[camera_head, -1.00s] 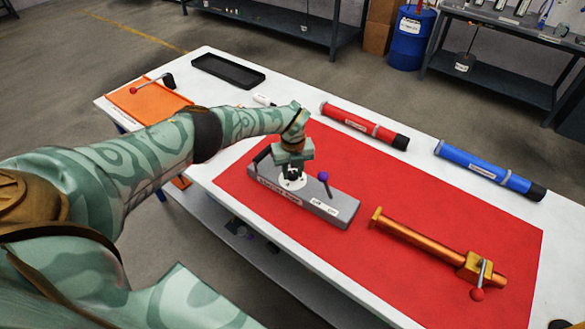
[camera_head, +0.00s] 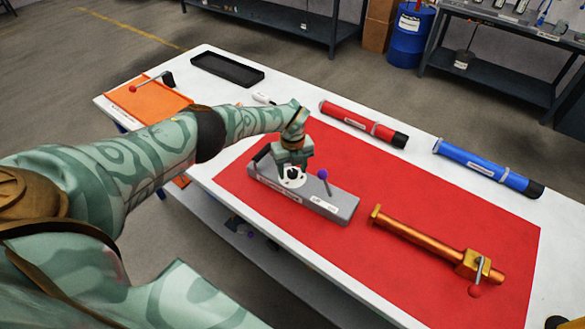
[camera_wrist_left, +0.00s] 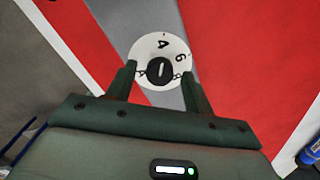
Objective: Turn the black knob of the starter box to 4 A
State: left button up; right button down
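The grey starter box (camera_head: 315,200) lies on the red mat, with a white dial on its top face. The dial (camera_wrist_left: 150,45) shows a 4 at its upper edge and a 6 to the right in the left wrist view. The black knob (camera_wrist_left: 160,70) sits on the dial; its white line runs roughly up and down, about in line with the 4. It also shows in the head view (camera_head: 292,174). My left gripper (camera_wrist_left: 160,80) is open, its fingers apart on either side of the knob, with visible gaps. My right gripper is not in view.
A purple-tipped lever (camera_head: 323,175) stands on the box close to the left gripper. An orange-brown tube (camera_head: 425,237) with a red-tipped handle lies right. Red (camera_head: 360,124) and blue (camera_head: 485,167) tubes lie behind. A black tray (camera_head: 228,71) is at the back left.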

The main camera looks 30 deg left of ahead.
aim_at(293, 171)
pick_arm(q)
notch_tip(293, 171, up, 7)
jog(key=p, duration=0.3)
jog(key=shift+r, duration=0.15)
notch_tip(293, 171, up, 9)
jog(key=p, duration=0.2)
